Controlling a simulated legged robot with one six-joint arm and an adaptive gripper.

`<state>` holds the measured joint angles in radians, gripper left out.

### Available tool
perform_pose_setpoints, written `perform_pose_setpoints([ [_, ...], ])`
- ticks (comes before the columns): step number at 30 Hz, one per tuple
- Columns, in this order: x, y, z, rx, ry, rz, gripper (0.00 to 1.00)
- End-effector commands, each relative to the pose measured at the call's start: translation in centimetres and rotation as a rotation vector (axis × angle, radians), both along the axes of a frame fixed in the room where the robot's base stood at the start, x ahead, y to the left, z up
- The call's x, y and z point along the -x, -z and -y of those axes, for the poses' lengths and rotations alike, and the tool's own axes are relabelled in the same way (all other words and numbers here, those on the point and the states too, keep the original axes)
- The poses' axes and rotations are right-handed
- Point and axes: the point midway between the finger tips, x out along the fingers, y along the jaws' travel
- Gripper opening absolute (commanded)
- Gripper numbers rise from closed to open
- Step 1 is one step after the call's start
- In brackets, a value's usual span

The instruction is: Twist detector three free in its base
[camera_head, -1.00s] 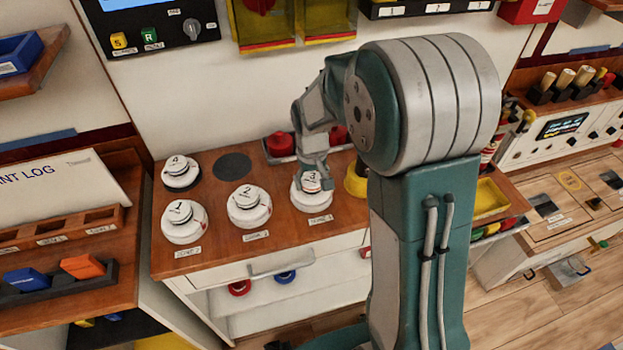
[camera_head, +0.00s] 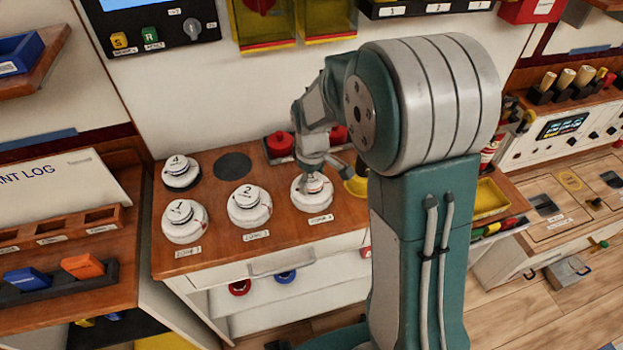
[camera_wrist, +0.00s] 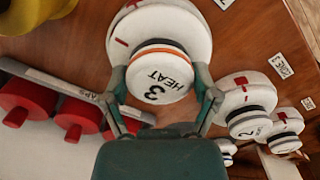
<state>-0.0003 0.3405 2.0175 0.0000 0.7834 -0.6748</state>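Detector three (camera_wrist: 158,78) is a white round head marked "3 HEAT" with an orange ring and a dark band. It sits in or on its wide white base (camera_wrist: 193,30), which has red marks. In the head view detector three (camera_head: 312,189) is at the right end of the front row, partly hidden by my gripper (camera_head: 314,180). In the wrist view my gripper (camera_wrist: 162,88) has one finger against each side of the head, closed on it. I cannot tell whether the head has come loose from the base.
Detectors two (camera_head: 248,205), one (camera_head: 183,221) and four (camera_head: 181,172) stand to the left on the wooden top. A dark round pad (camera_head: 232,166) lies behind them. Red caps (camera_wrist: 28,100) in a tray and a yellow item (camera_head: 356,184) are close to my gripper.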

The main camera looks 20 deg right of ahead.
Motion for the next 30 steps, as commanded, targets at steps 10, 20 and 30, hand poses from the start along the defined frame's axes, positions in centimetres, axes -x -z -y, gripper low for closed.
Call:
perform_pose_setpoints([
  [10,0.0,0.0,0.0,0.0,0.001,-0.001,1.0],
  [20,-0.1,-2.4,0.0,0.0,0.001,0.004,1.0],
  [30,-0.1,-9.3,-0.1,0.001,0.001,0.002,1.0],
])
